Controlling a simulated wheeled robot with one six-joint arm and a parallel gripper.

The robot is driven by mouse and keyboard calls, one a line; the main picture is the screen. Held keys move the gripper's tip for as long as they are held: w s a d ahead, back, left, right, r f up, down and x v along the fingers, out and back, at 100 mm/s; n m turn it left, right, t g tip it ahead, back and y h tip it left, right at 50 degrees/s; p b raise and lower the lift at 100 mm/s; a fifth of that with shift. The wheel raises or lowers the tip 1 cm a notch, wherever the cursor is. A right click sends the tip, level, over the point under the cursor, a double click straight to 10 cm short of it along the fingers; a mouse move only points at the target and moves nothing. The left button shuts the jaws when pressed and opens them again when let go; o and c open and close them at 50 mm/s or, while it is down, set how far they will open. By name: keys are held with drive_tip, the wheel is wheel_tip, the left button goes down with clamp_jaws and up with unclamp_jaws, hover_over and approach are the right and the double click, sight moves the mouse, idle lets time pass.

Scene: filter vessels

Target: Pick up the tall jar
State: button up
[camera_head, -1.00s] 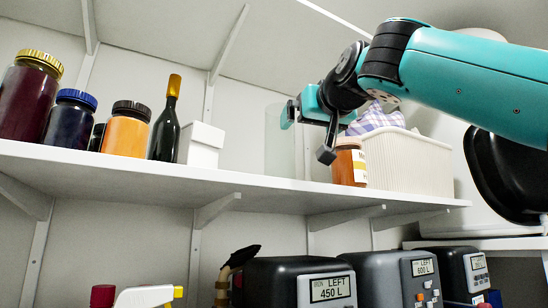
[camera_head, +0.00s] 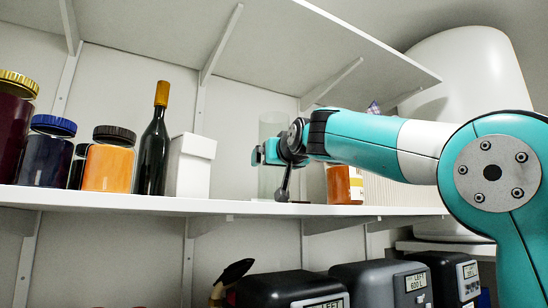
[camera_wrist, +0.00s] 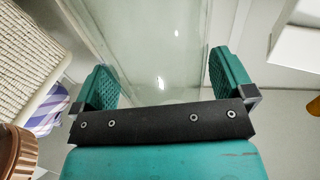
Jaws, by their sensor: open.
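The tall jar (camera_head: 271,126) is a clear glass cylinder standing upright on the shelf, right of the white box. Its lower part is partly hidden behind my gripper. My gripper (camera_head: 268,168) is at the jar's lower half, just above the shelf. In the wrist view my gripper (camera_wrist: 166,80) is open, with a teal ridged pad on each side. The clear jar (camera_wrist: 155,45) shows between and beyond the pads. I cannot tell whether either pad touches the glass.
A white box (camera_head: 190,167) and a dark bottle (camera_head: 152,155) stand left of the jar. An orange jar (camera_head: 343,187) stands close on its right, before a ribbed white basket (camera_head: 388,192). The shelf edge (camera_head: 120,201) runs below. Several jars stand far left.

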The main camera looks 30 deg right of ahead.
sight(275, 124)
drive_tip(key=shift+w+d, duration=0.1)
drive_tip(key=shift+w, duration=0.35)
drive_tip(key=shift+c, duration=0.2)
drive_tip(key=shift+r, duration=0.1)
drive_tip(key=c, duration=0.9)
drive_tip(key=shift+c, duration=0.2)
wheel_tip(275, 124, up, 9)
drive_tip(key=shift+w+r, duration=0.1)
drive_tip(key=shift+r, duration=0.3)
